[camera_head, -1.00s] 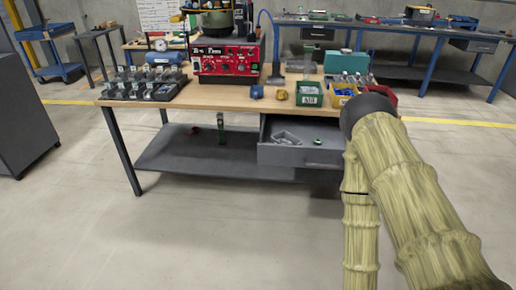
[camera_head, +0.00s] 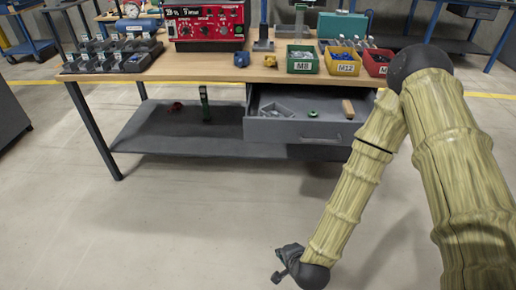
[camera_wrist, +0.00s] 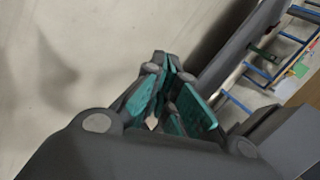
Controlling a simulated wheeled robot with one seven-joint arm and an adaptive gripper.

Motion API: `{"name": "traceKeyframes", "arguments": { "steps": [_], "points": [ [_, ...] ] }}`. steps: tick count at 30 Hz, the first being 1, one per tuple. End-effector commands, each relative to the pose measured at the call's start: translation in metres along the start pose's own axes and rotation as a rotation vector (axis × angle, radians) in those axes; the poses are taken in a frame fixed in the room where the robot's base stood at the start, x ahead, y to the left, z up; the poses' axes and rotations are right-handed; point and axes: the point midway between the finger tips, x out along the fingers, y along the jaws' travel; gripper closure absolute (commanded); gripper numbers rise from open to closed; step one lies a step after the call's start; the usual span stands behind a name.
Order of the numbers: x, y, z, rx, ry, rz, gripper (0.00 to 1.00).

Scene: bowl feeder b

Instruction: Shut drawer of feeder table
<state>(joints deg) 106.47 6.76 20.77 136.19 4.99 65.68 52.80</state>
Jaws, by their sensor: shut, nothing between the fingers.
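The grey drawer (camera_head: 285,131) of the feeder table (camera_head: 215,67) hangs open below the right part of the tabletop. Its front stands out from the table edge, with a bar handle low on its right half. Inside lie grey metal parts (camera_head: 274,110), a green ring (camera_head: 312,114) and a wooden-coloured block (camera_head: 348,109). My gripper (camera_wrist: 172,82) shows in the wrist view with its teal-padded fingers together and nothing between them. In the head view the dark end of my arm is low, over the floor, in front of the drawer and apart from it.
Green, yellow and red bins (camera_head: 302,60) stand on the tabletop above the drawer. A red control box (camera_head: 206,22) stands behind, and a rack of dark fixtures (camera_head: 112,57) at left. A lower shelf (camera_head: 180,133) spans beneath. The floor in front is clear.

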Motion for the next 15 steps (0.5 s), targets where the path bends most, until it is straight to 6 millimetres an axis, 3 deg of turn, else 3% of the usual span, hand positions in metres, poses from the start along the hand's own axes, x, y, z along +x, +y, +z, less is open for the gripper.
{"name": "traceKeyframes", "arguments": {
  "steps": [1, 6, 11, 15],
  "points": [
    [0.015, -0.018, 0.005, 0.105, 0.012, -0.068, 1.0],
    [0.027, -0.095, 0.015, 0.485, 0.017, -0.289, 1.0],
    [0.023, -0.163, 0.019, 0.848, -0.032, -0.502, 1.0],
    [0.007, -0.218, 0.018, 1.157, -0.12, -0.683, 1.0]
  ]
}}
